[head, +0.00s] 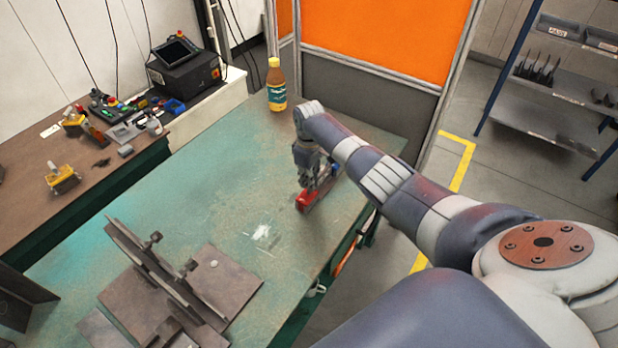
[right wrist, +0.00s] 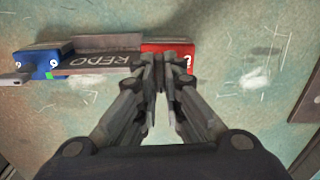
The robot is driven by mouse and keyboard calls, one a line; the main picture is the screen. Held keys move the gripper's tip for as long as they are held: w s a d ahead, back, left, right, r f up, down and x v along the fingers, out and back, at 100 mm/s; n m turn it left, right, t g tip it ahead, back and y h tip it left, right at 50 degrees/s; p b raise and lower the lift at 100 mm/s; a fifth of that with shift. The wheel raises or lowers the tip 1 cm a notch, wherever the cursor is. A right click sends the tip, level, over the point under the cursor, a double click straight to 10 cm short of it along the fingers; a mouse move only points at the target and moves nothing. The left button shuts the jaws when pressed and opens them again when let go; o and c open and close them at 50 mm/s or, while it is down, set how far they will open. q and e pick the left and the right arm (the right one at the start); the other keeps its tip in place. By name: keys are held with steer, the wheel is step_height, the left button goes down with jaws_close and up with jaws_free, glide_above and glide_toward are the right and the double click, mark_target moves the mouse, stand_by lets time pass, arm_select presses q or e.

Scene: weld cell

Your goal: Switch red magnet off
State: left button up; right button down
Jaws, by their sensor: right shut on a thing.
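The red magnet (head: 303,203) lies on the green table, at the end of a steel piece. In the right wrist view, the red magnet (right wrist: 166,49) is at the top centre, partly covered by my fingers. My right gripper (head: 312,184) comes down onto it from above. In the right wrist view, the fingertips of my right gripper (right wrist: 162,64) are close together at its near edge, shut on it. The exact part between them is hidden. My left gripper is out of view.
The steel piece (right wrist: 98,61) marked REDO runs from the red magnet to a blue magnet (right wrist: 38,63). A brown steel fixture (head: 215,280) stands at the table's front left. A bottle (head: 276,88) stands at the back. The table's middle (head: 190,200) is clear.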

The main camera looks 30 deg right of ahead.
steer(key=shift+w+d+r+m, duration=0.1)
steer(key=shift+w+r+m, duration=0.1)
steer(key=shift+m, duration=0.2)
steer(key=c, duration=1.7)
jaws_free()
steer(key=shift+s, duration=0.2)
steer(key=shift+f, duration=0.1)
step_height(320, 180, up, 12)
steer(key=shift+r, duration=0.1)
